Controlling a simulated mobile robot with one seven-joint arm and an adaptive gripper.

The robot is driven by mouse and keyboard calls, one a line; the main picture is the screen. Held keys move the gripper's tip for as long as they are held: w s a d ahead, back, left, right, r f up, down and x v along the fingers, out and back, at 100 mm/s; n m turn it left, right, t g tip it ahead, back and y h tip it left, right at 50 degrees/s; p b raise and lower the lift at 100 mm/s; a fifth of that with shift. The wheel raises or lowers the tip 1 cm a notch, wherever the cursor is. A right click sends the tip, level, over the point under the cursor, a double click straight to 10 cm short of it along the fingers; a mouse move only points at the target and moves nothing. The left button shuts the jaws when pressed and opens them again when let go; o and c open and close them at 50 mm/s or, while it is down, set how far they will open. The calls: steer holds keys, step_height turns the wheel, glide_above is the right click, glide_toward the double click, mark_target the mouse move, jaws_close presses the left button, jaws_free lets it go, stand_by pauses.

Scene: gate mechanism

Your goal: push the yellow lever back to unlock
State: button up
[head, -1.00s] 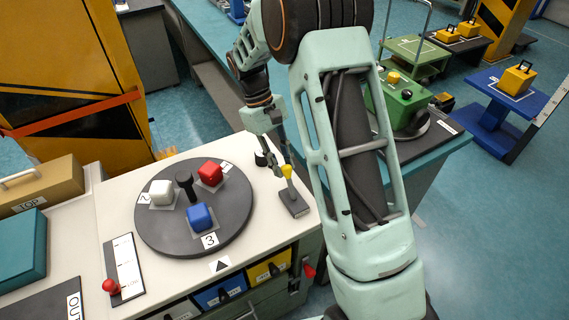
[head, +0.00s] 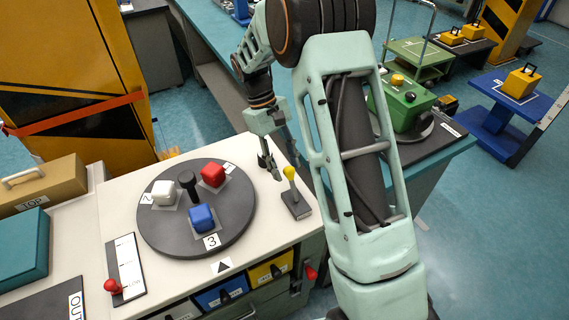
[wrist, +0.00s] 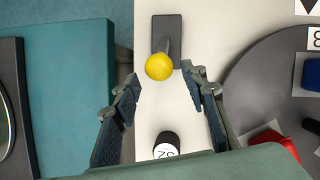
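The yellow-knobbed lever (head: 290,174) rises from a dark base plate (head: 297,206) near the right edge of the white worktop. In the wrist view its yellow ball (wrist: 159,67) shows at top centre, in front of its dark base (wrist: 167,30). My gripper (head: 272,170) is beside the lever, on its left in the head view. In the wrist view my gripper (wrist: 158,82) is open, with a finger on either side of the ball's line and nothing between them. The ball appears just beyond the fingertips, with no visible contact.
A round dark turntable (head: 240,225) with white, red and blue blocks stands left of the lever. A black labelled knob (wrist: 166,145) sits between the fingers' bases in the wrist view. A red slider (head: 112,286) is at the front left.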

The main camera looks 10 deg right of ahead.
steer(key=v, duration=1.2)
